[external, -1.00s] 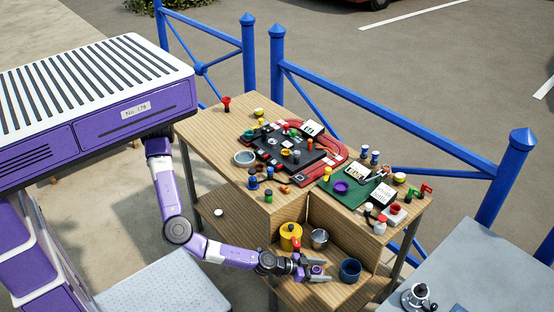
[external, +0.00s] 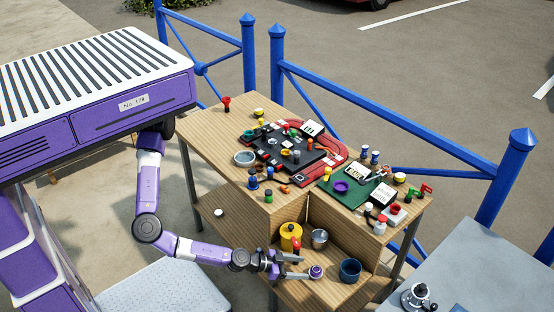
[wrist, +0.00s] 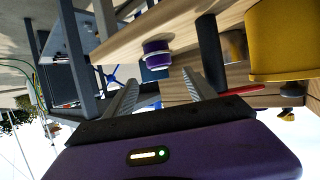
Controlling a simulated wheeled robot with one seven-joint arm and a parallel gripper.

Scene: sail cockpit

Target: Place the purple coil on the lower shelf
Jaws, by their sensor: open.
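The purple coil (external: 316,271), a small purple spool with a pale band, rests on the lower shelf (external: 292,292) near its front edge, left of the blue pot. In the wrist view the coil (wrist: 157,55) lies ahead of and between the fingers, with a visible gap. My gripper (external: 301,267) is open and empty, just left of the coil. In the wrist view both fingers of my gripper (wrist: 161,90) are spread apart.
A yellow canister (external: 290,238), a red-topped item (external: 296,249) and a metal cup (external: 319,239) stand behind my gripper. A dark blue pot (external: 349,270) is to the coil's right. The upper tabletop (external: 215,128) holds many small items, including a purple ring (external: 341,187).

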